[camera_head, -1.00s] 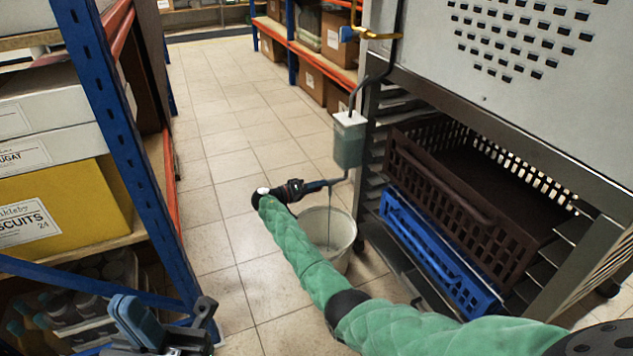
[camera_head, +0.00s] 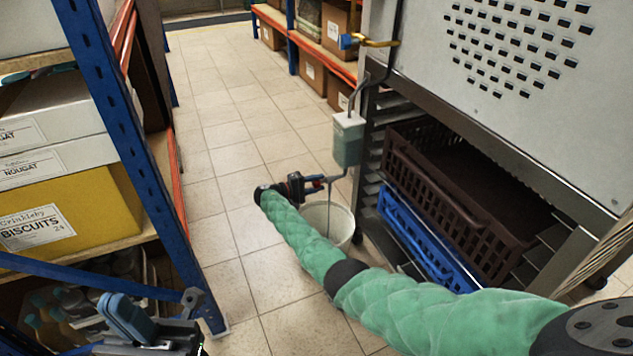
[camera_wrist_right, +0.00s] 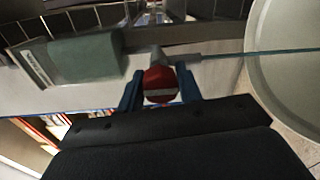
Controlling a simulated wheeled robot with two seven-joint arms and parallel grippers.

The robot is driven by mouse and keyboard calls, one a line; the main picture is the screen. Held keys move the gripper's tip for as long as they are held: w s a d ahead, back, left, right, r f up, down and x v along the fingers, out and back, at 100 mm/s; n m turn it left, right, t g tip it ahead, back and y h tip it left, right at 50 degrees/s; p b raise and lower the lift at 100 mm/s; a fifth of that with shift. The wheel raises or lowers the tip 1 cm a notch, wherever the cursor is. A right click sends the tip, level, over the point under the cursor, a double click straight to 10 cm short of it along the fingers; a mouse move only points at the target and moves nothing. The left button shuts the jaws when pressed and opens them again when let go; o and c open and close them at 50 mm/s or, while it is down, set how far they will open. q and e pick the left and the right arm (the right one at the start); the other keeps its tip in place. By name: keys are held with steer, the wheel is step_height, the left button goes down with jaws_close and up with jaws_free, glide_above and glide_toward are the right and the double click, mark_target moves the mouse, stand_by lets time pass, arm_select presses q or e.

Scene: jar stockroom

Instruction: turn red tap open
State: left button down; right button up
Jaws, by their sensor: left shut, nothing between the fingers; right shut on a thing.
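The red tap (camera_wrist_right: 160,84) sits between the blue fingers of my right gripper (camera_wrist_right: 159,92) in the right wrist view, and these are shut on it. In the head view my right gripper (camera_head: 318,184) is at the tap below the green-grey tank (camera_head: 348,142), with a little red showing; the fingers mostly hide the tap. A thin pale stream runs from the spout to the white bucket (camera_head: 340,225), and it also shows in the wrist view. My left gripper (camera_head: 160,325) is low at the left, shut and empty.
A metal rack with a brown crate (camera_head: 440,195) and a blue crate (camera_head: 420,240) stands to the right. A blue-handled tap (camera_head: 348,41) on a yellow pipe is above. A blue-post shelf (camera_head: 105,95) with boxes stands left. The tiled aisle (camera_head: 225,140) between is clear.

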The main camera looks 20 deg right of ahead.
steer(key=shift+w+r, duration=0.1)
stand_by(0.5)
steer(key=o, duration=1)
steer(key=shift+a, duration=0.2)
steer(key=shift+a, duration=0.25)
steer(key=a, duration=0.7)
